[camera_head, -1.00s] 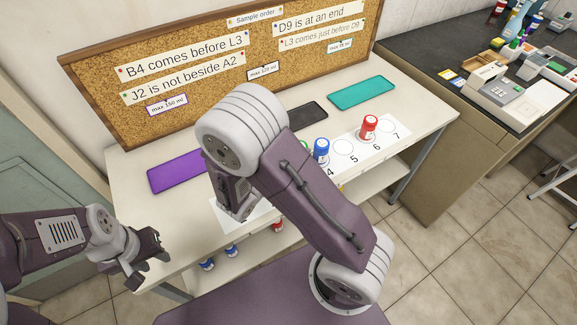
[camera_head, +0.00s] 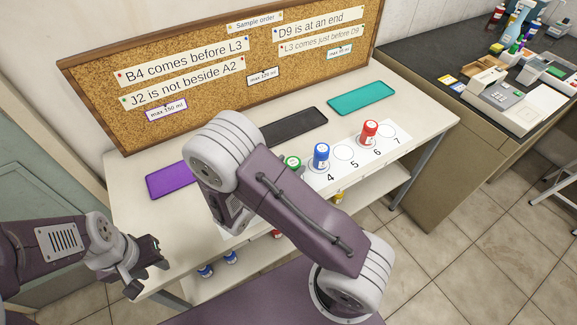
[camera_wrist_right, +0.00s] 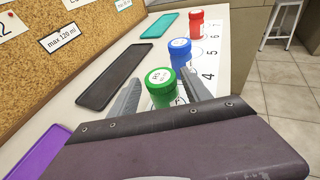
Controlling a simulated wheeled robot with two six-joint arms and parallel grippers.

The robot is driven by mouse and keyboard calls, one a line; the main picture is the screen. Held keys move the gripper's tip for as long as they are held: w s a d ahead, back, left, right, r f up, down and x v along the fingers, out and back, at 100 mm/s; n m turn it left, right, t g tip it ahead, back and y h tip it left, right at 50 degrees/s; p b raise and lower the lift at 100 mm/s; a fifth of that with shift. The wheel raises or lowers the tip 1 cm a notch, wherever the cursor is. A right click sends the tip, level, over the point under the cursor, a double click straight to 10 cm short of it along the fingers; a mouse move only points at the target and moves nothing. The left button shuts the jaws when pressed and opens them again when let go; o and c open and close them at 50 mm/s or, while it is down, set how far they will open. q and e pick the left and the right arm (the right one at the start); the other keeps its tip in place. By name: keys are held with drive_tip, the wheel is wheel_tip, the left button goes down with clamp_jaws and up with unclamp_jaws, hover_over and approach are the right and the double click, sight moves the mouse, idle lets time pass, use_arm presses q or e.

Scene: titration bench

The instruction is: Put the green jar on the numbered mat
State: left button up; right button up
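The green jar (camera_wrist_right: 162,95), with a white label on its cap, stands between the two fingers of my right gripper (camera_wrist_right: 157,92) in the right wrist view. Narrow gaps show on both sides of it, so the gripper looks open around it. In the head view the jar's cap (camera_head: 292,162) shows beside my right arm, left of the blue jar; its lower part is hidden. The white numbered mat (camera_head: 374,152) runs along the front of the bench. The jar appears to be at the spot before 4, its base partly hidden. My left gripper (camera_head: 148,270) is open and empty, off the bench's front-left corner.
A blue jar (camera_head: 321,156) stands at spot 4 and a red jar (camera_head: 369,133) at spot 6. Spots 5 and 7 look empty. Purple (camera_head: 170,181), black (camera_head: 292,128) and teal (camera_head: 361,93) pads lie behind the mat. More jars (camera_head: 205,271) stand on the shelf below.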

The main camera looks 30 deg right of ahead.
drive_tip(key=shift+r, duration=0.15)
drive_tip(key=shift+a+r, duration=0.15)
drive_tip(key=v, duration=1.2)
drive_tip(key=s+d+f+m+g+y, duration=0.1)
drive_tip(key=m+y, duration=0.5)
drive_tip(key=m, duration=0.6)
drive_tip(key=s+d+f+m+g+y, duration=0.2)
drive_tip(key=s+m+g+y, duration=0.3)
drive_tip(key=m, duration=0.7)
drive_tip(key=shift+d+y+p, duration=0.4)
drive_tip(key=shift+d+y, duration=0.35)
drive_tip(key=shift+y, duration=0.15)
